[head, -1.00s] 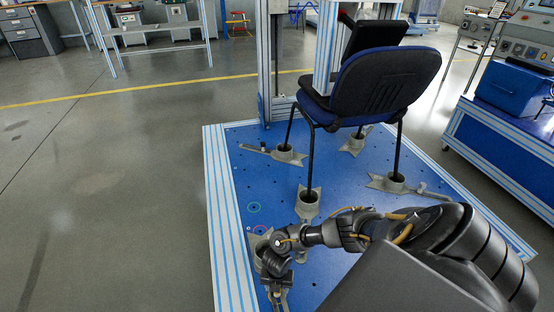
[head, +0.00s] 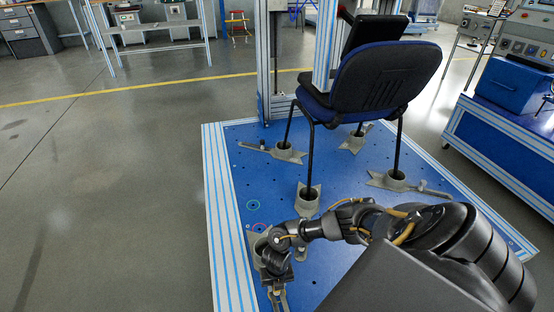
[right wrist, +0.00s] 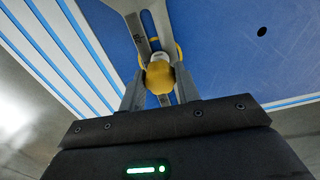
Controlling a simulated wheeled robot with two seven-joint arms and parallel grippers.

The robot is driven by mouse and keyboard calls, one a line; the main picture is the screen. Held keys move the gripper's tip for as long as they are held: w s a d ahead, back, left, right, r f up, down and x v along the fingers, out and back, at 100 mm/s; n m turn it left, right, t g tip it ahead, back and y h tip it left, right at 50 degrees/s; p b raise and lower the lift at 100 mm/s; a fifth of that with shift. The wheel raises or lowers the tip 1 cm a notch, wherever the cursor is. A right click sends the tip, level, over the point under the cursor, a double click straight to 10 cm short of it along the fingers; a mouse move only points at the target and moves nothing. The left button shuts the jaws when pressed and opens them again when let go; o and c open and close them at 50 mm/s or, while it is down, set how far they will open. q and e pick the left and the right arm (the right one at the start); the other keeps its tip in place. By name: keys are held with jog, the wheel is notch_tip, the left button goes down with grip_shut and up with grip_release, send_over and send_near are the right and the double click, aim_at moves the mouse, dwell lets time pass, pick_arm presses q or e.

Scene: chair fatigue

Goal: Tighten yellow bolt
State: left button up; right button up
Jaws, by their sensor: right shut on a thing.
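The yellow bolt (right wrist: 159,79) shows in the right wrist view, on a grey slotted clamp bar (right wrist: 134,27) over the blue base plate (right wrist: 235,50). My right gripper (right wrist: 161,88) is shut on the bolt's yellow head, with one finger on each side. In the head view my right gripper (head: 279,294) is low at the plate's near left corner, and the bolt cannot be made out there. My left gripper is not in view.
A dark blue chair (head: 378,82) stands on the blue plate with its legs in grey cup clamps (head: 307,198). A striped aluminium rail (head: 217,200) edges the plate at left. A blue cabinet (head: 515,90) stands at right. The floor at left is clear.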

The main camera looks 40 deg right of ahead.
jog(key=shift+r+m+p, duration=0.15)
jog(key=shift+m+p, duration=0.45)
jog(key=shift+c, duration=0.2)
jog(key=shift+m+p, duration=0.5)
jog(key=shift+m, duration=0.9)
jog(key=shift+m+p, duration=1.35)
jog(key=shift+m, duration=0.45)
